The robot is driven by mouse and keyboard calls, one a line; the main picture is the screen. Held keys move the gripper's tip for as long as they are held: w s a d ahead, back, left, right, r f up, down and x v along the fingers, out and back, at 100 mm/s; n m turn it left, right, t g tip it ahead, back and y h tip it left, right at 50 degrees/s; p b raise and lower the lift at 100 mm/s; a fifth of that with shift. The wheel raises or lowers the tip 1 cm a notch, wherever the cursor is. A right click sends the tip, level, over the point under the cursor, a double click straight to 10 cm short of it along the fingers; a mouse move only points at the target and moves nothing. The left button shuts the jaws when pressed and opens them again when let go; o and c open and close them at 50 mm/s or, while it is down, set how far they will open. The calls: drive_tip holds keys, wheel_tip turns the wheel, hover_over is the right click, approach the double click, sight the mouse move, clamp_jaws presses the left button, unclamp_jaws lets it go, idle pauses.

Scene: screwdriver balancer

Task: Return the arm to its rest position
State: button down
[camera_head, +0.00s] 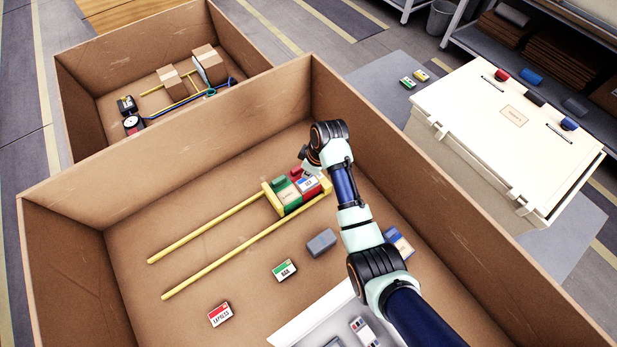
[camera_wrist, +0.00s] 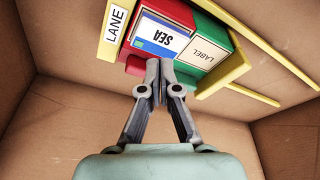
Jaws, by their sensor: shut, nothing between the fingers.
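My arm (camera_head: 343,185) reaches into the large near cardboard box from the lower right. My gripper (camera_wrist: 160,88) is shut and empty, with its fingertips together. In the wrist view, its tips are in front of or close to a row of blocks in a yellow frame; I cannot tell whether they touch. In the head view the yellow frame (camera_head: 213,228) has two long rails running left.
Loose blocks lie on the box floor: a red-labelled one (camera_head: 220,314), a green-labelled one (camera_head: 285,270) and a grey one (camera_head: 321,242). A white tray (camera_head: 300,325) is at the front. Box walls (camera_head: 450,215) rise around my arm. A white lidded case (camera_head: 505,130) stands outside, right.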

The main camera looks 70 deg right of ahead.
drive_tip(key=shift+w+p+v, duration=0.2)
drive_tip(key=shift+p+v, duration=0.45)
drive_tip(key=shift+v, duration=0.2)
